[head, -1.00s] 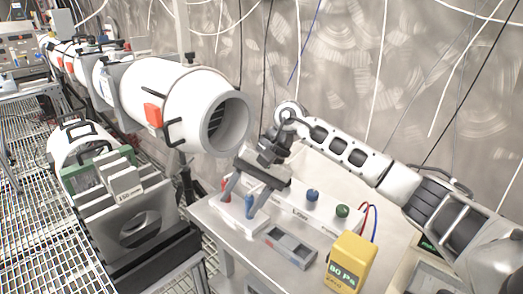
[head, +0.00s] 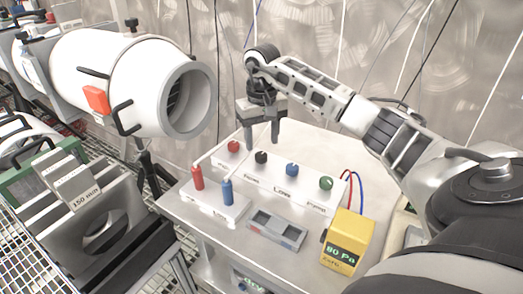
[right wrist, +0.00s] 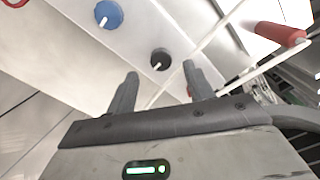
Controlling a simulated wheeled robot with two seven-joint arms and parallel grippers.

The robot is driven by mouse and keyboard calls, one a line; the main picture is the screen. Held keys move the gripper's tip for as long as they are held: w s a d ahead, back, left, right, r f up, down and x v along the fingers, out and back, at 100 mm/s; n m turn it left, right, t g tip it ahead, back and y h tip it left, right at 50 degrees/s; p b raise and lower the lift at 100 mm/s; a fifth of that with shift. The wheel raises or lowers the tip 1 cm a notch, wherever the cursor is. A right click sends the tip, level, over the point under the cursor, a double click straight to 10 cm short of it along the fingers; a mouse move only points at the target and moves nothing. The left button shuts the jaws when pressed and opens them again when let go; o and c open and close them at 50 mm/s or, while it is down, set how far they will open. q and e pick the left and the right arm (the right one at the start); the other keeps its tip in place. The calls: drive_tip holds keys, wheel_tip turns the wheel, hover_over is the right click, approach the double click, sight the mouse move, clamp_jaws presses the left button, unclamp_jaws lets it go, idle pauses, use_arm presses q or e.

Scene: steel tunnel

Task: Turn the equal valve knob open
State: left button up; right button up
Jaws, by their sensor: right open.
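A white valve block on the steel table carries a row of round knobs: a red knob (head: 234,146), a black knob (head: 261,157), a blue knob (head: 292,170) and a green knob (head: 326,183). I cannot read "equal" on any label; "Low" shows below the blue knob. My right gripper (head: 262,144) points down, open and empty, at the black knob. In the right wrist view, the black knob (right wrist: 161,59) shows ahead of and between the two fingers (right wrist: 160,72), apart from both. The blue knob (right wrist: 109,14) lies to the left. My left gripper is out of view.
A smaller block with upright red (head: 197,177) and blue (head: 227,191) handles stands in front of the knobs. A grey tray (head: 276,231) and a yellow meter (head: 346,242) reading 80 Pa sit nearer. A white cylinder (head: 135,80) is at left.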

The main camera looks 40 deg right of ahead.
sight(262, 155)
drive_tip(key=shift+f, duration=2.3)
drive_tip(key=c, duration=1)
